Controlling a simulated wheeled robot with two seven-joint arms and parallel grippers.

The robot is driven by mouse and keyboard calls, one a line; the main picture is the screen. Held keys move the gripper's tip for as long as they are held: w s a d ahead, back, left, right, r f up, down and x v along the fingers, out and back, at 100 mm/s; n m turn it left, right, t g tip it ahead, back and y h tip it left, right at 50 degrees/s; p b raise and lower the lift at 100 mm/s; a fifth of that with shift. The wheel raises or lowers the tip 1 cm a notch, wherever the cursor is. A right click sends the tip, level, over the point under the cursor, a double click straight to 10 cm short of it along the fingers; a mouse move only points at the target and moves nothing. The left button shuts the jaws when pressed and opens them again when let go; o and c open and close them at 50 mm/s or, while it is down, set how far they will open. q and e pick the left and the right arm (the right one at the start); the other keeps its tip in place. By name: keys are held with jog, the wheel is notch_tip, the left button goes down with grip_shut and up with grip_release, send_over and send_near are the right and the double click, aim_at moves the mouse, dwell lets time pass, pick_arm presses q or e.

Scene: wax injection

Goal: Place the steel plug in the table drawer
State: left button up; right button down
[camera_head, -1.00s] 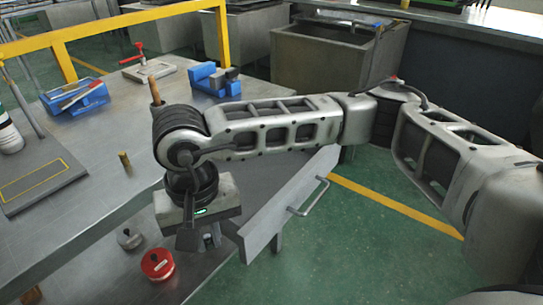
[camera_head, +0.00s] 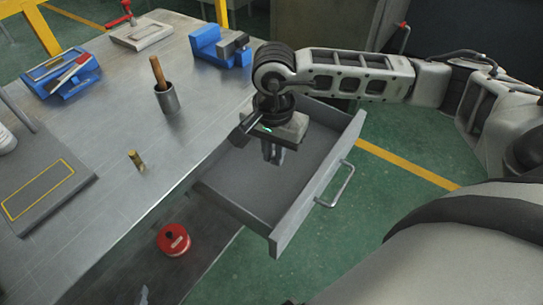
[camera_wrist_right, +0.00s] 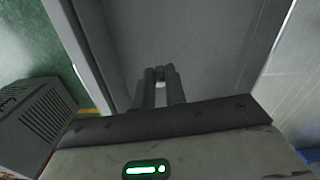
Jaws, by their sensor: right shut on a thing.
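The table drawer (camera_head: 258,193) is pulled out from the table, with its front panel and bar handle to the right. My right gripper (camera_head: 272,160) points down over the drawer's inside. In the right wrist view its fingers (camera_wrist_right: 160,76) are close together on a small, pale metallic thing, the steel plug (camera_wrist_right: 159,85), which is mostly hidden by them. In the head view the plug cannot be made out. The drawer's wall and floor (camera_wrist_right: 215,45) show beyond the fingertips. My left gripper cannot be made out.
On the table (camera_head: 110,205) are a grey cup with a wooden handle (camera_head: 164,97), a small brass piece (camera_head: 136,160), a blue vise (camera_head: 220,46) and a blue tray (camera_head: 62,75). A red round weight (camera_head: 173,239) sits below the table edge. The drawer floor looks clear.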

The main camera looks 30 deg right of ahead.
aim_at(272, 170)
jog(key=w+f, duration=0.1)
jog(key=w+d+f, duration=0.1)
jog(key=f, duration=0.1)
jog(key=shift+w+d+f, duration=0.1)
jog(key=shift+w+d, duration=0.05)
jog(key=shift+w, duration=0.05)
jog(key=shift+w+d+f, duration=0.15)
jog(key=shift+w+f, duration=0.15)
jog(key=shift+f, duration=0.15)
notch_tip(272, 170, down, 3)
jog(key=shift+r, duration=0.1)
pick_arm(q)
jog(key=shift+w+r, duration=0.3)
jog(key=shift+f, duration=0.15)
pick_arm(e)
jog(key=shift+f, duration=0.3)
jog(key=c, duration=1.4)
grip_release()
jog(key=shift+r, duration=0.1)
jog(key=shift+c, duration=0.2)
pick_arm(q)
jog(key=shift+s, duration=0.15)
